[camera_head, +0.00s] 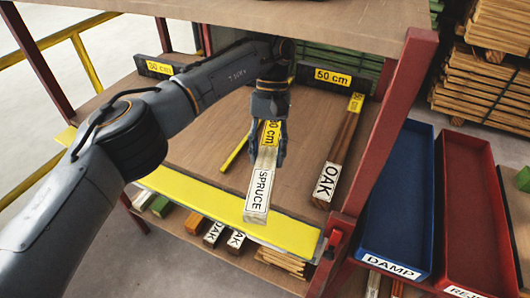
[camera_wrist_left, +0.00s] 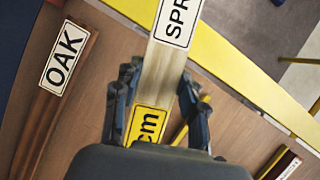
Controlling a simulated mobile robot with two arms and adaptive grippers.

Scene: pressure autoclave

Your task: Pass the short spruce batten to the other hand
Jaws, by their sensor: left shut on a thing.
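The spruce batten (camera_head: 262,190) is a pale wooden bar with a white SPRUCE label and a yellow label ending in "cm" at its upper end. My left gripper (camera_head: 267,150) is shut on it near the yellow label, and the batten points toward the yellow front edge of the shelf. In the left wrist view the batten (camera_wrist_left: 162,75) lies between the two dark fingers of the left gripper (camera_wrist_left: 157,98). My right gripper is not in either view.
An OAK batten (camera_head: 341,150) lies on the brown shelf (camera_head: 205,150) to the right. A red post (camera_head: 385,120) stands at the shelf's right corner. Beyond it are a blue DAMP tray (camera_head: 390,256) and a red tray (camera_head: 470,215). More battens lie below.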

